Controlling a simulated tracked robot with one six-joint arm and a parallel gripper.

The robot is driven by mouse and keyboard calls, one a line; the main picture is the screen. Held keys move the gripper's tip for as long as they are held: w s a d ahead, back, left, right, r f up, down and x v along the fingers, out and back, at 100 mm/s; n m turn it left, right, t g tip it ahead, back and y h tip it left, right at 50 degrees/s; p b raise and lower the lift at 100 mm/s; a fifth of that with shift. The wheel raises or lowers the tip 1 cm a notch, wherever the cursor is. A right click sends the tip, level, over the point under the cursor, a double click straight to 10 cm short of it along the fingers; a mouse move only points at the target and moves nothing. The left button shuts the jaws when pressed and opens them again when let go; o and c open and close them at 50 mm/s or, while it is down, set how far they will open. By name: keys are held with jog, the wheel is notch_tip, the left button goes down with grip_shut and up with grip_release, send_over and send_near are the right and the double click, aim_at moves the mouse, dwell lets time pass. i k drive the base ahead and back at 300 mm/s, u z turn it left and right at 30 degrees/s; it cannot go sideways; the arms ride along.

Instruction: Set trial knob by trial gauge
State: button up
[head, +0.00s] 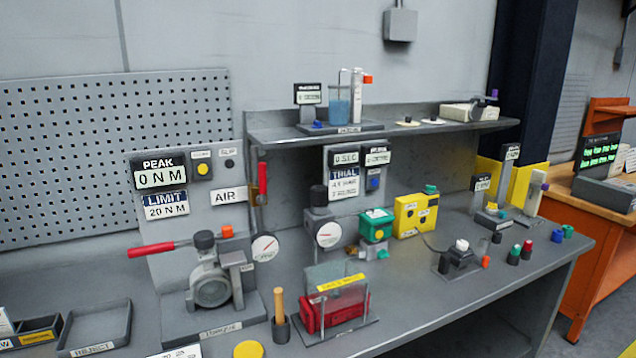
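The trial panel (357,150) stands upright at the middle of the bench, with a sign headed TRIAL (343,182). In front of it a black knob (319,195) sits on top of a grey block. A second round gauge (265,247) is further left, below the AIR label (229,196). My gripper is not in view.
Left stands the torque stand (213,290) with a red-handled lever (152,250) sticking out left. A clear guard over a red part (335,300) sits in front of the trial gauge. A green box (376,224) and yellow box (415,214) stand right. A shelf (380,128) overhangs behind.

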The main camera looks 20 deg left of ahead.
aim_at(319, 193)
jog(key=u, duration=0.3)
jog(key=i, duration=0.65)
jog(key=u, duration=0.9)
jog(key=i, duration=0.45)
jog(key=u, duration=0.25)
